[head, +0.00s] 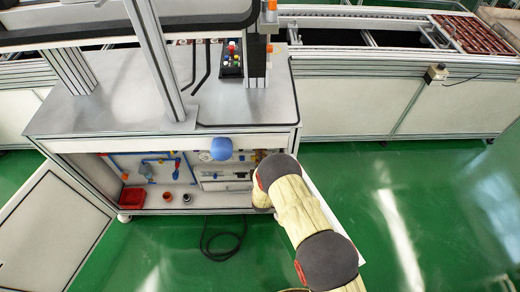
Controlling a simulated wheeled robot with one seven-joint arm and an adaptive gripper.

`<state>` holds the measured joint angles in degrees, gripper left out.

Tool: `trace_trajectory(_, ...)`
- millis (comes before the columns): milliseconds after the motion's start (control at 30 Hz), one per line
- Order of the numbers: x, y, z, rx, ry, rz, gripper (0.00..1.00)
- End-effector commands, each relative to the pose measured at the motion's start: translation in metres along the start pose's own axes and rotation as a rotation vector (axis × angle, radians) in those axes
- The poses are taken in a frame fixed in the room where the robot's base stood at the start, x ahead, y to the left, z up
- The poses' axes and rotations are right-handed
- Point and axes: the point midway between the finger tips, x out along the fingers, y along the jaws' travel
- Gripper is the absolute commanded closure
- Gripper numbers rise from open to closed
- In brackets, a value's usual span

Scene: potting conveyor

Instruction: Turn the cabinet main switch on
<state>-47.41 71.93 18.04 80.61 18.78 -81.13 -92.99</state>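The cabinet (165,205) stands below the worktop, and its front is open. Inside are blue pipes, small valves, a gauge and grey fittings. I cannot make out the main switch; it may be hidden behind my arm or too small to tell. My arm reaches from the lower right to the right side of the cabinet opening. My gripper is not visible; the end of the arm is hidden behind its own links. A blue rounded object (221,148) shows at the worktop's front edge; I cannot tell what it belongs to.
An open cabinet door (50,230) stands at the left. A red bin (132,197) and small cups (187,198) are on the cabinet floor. A black cable (222,240) lies on the green floor. A button box (231,62) is on the worktop (130,85).

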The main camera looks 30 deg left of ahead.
Motion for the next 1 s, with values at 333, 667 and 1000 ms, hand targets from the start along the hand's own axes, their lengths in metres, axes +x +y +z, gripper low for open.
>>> trace_trajectory(333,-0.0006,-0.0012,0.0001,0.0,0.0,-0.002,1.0)
trace_trajectory(667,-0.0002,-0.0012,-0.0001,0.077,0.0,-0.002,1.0)
trace_trajectory(1000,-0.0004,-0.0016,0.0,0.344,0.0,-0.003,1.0)
